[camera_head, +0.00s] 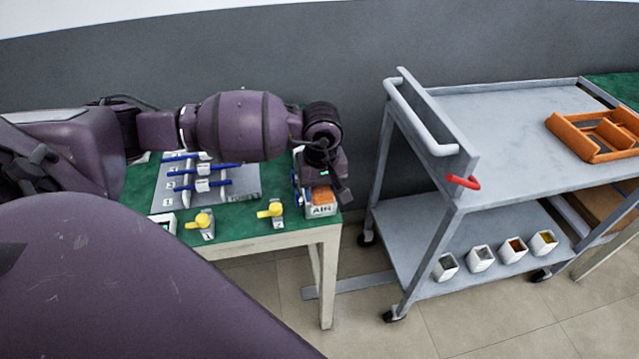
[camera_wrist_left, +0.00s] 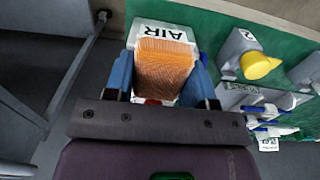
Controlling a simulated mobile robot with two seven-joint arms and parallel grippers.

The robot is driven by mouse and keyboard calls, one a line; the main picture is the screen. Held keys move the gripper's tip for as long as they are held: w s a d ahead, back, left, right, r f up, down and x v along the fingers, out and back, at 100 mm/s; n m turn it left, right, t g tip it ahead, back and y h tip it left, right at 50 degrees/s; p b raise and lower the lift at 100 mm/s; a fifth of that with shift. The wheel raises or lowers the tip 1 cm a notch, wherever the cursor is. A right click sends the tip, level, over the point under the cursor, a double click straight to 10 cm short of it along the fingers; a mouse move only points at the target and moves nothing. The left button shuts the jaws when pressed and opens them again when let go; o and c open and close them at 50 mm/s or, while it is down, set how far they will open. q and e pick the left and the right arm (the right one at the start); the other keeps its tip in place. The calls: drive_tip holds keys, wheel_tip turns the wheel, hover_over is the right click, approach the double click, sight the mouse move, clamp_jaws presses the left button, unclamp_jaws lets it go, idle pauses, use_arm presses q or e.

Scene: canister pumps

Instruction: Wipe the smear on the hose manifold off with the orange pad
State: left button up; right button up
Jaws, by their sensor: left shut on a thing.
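The orange pad (camera_head: 322,196) is at the right front corner of the green table, just behind the lettering of a white AIR-labelled block (camera_head: 320,210). My left gripper (camera_head: 318,190) points down there. The left wrist view shows its blue fingers shut on the sides of the orange pad (camera_wrist_left: 163,72). I cannot tell whether the pad touches the AIR block (camera_wrist_left: 160,32). A grey plate with blue hoses and white numbered tags, seemingly the hose manifold (camera_head: 240,184), lies left of the gripper, partly behind my arm. I cannot make out a smear. My right gripper is out of view.
Two yellow-handled valves (camera_head: 203,221) (camera_head: 272,211) stand along the front of the green table (camera_head: 240,221). A grey cart (camera_head: 500,130) stands to the right across a floor gap, with an orange tray (camera_head: 565,133) on top and several small cups (camera_head: 482,258) below.

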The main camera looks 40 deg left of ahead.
use_arm(q)
drive_tip(key=shift+s+d+f, duration=0.1)
drive_tip(key=shift+s+f, duration=0.1)
drive_tip(key=shift+w, duration=0.1)
drive_tip(key=shift+w+a+r+b, duration=0.1)
drive_tip(key=shift+w+a+b, duration=0.35)
drive_tip(key=shift+w+a, duration=0.4)
drive_tip(key=shift+s+r, duration=0.1)
drive_tip(key=shift+s, duration=0.15)
drive_tip(key=shift+s+d, duration=0.1)
drive_tip(key=shift+d, duration=0.05)
drive_tip(key=shift+s+d+r+p, duration=0.1)
drive_tip(key=shift+s+d+p, duration=0.25)
drive_tip(key=shift+s+d, duration=0.25)
drive_tip(key=shift+w+a, duration=0.1)
drive_tip(key=shift+w, duration=0.1)
drive_tip(key=shift+w+a+b, duration=0.5)
drive_tip(key=shift+w+a, duration=0.2)
drive_tip(key=shift+a, duration=0.05)
idle(0.3)
